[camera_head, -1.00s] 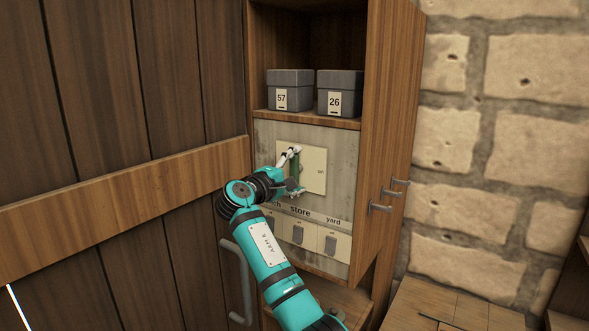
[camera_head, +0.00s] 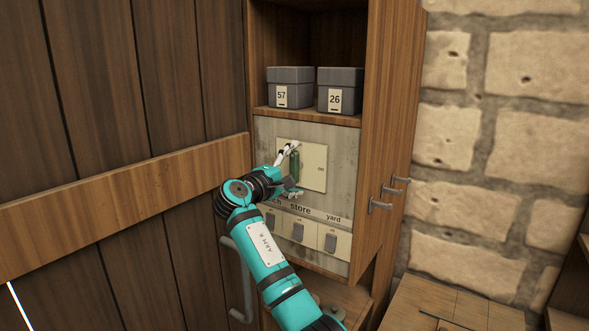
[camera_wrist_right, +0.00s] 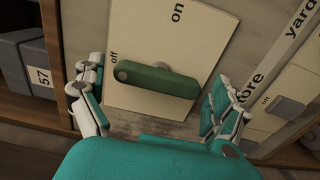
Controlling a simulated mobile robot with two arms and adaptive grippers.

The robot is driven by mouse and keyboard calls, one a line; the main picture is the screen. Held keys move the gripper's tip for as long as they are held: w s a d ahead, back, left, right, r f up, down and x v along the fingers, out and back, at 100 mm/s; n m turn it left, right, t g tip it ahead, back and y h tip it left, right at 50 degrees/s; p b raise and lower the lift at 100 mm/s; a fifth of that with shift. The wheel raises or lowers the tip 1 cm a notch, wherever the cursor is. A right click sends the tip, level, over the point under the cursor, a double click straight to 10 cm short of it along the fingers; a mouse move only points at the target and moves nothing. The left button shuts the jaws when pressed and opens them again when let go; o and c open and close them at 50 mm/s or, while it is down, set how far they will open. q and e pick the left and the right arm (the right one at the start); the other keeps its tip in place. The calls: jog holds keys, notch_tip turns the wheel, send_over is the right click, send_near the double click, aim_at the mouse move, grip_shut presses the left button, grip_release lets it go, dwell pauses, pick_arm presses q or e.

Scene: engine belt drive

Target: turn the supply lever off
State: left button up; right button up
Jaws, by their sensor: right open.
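The supply lever (camera_head: 295,164) is a green bar on a cream plate (camera_head: 316,168) in the cabinet. It stands roughly upright in the head view. In the right wrist view the lever (camera_wrist_right: 155,79) lies across the plate, its holed end beside the word "off"; "on" is printed at another side, away from the bar. My right gripper (camera_head: 291,171) is open in front of the plate. In the wrist view its fingers (camera_wrist_right: 153,82) stand beyond the two ends of the bar, with visible gaps. My left gripper is not in view.
Below the plate is a row of small grey switches (camera_head: 330,243), with "store" and "yard" labels above. Grey boxes marked 57 (camera_head: 290,87) and 26 (camera_head: 340,91) sit on the shelf above. The cabinet's wooden side (camera_head: 388,120) stands to the right.

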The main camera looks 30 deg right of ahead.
jog(key=v, duration=1.1)
jog(key=shift+a, duration=0.1)
